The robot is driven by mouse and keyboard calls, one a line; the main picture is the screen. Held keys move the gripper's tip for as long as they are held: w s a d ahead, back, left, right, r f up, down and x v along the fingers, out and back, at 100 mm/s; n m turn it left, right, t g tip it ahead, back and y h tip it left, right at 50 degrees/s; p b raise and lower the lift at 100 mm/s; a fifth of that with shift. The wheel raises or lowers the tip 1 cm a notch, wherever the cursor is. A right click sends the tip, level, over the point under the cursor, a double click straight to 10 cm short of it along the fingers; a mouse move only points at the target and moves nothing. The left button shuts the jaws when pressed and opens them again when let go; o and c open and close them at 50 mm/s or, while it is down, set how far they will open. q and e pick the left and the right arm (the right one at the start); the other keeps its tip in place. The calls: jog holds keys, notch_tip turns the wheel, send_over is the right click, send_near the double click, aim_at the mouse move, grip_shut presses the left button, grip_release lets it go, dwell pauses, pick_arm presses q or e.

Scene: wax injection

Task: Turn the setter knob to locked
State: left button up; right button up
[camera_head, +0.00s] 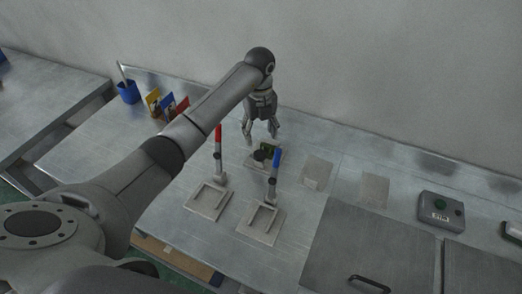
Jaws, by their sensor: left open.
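My left gripper (261,136) points down with its fingers spread apart and nothing between them. It is above a small light block (252,164) on the metal table, which carries a dark round part (260,155) that looks like the setter knob and a small green piece (272,148). The knob is small and dark here, so its turn position cannot be read. I cannot tell whether the fingertips touch it; they appear just above it. My right gripper is not in view.
Two grey fixtures with upright handles, one red (218,138) and one blue (277,158), stand in front of the block. Pale flat plates (317,173) lie to its right. A blue cup (129,93) stands at left.

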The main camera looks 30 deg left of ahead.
aim_at(260, 153)
pick_arm(q)
jog(key=f+p, duration=0.1)
jog(key=f, duration=0.3)
jog(key=f+p, duration=0.1)
jog(key=f, duration=0.3)
jog(key=shift+s+f, duration=0.2)
jog(key=shift+f, duration=0.15)
jog(key=c, duration=1)
jog(key=shift+w, duration=0.1)
jog(key=shift+c, duration=0.2)
